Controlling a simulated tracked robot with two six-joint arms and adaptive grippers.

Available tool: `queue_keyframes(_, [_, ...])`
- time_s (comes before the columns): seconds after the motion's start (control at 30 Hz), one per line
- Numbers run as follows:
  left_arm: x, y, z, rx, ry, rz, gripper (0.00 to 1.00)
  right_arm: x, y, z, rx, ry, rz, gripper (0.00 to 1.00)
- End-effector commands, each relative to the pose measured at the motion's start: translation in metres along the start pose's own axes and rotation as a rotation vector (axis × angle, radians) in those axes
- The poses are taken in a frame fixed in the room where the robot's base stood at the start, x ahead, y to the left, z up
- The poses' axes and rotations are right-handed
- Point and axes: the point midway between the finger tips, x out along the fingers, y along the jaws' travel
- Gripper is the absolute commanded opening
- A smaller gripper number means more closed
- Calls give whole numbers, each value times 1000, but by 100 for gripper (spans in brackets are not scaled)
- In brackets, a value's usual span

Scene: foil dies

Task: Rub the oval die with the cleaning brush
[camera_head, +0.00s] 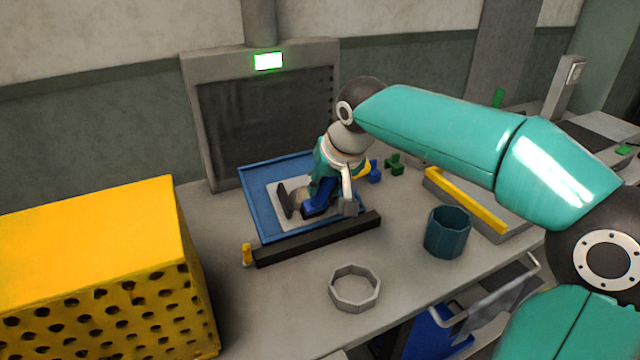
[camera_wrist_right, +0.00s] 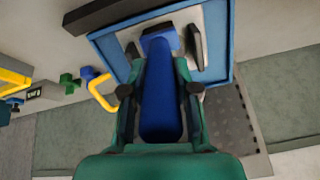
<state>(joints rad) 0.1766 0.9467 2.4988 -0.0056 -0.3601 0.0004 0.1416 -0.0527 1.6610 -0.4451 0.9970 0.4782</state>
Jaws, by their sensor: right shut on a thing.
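My right gripper (camera_head: 318,192) is low over the blue tray (camera_head: 252,192), pointing down. In the right wrist view my right gripper (camera_wrist_right: 162,62) is shut on the cleaning brush (camera_wrist_right: 162,95), whose blue handle lies between the fingers. The blue brush end (camera_head: 312,210) is low over the pale sheet in the tray. A dark elongated piece (camera_head: 285,202) stands beside it on the left; it also shows in the wrist view (camera_wrist_right: 195,46). I cannot tell whether this is the oval die or a finger pad. Contact under the brush is hidden. My left gripper is out of view.
A black bar (camera_head: 318,238) runs along the tray's front. A grey ring (camera_head: 354,288) and a teal cup (camera_head: 447,232) stand in front and right. A yellow perforated box (camera_head: 95,265) fills the left.

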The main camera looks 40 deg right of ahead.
Motion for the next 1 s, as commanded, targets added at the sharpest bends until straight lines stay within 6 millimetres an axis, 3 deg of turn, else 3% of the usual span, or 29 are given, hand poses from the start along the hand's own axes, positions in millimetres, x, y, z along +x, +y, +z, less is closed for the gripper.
queue_keyframes(0.37, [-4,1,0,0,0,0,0,-6,0,-2,0,3,-1,0])
queue_keyframes(1.0, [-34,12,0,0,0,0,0,-61,-1,-2,0,3,-1,0])
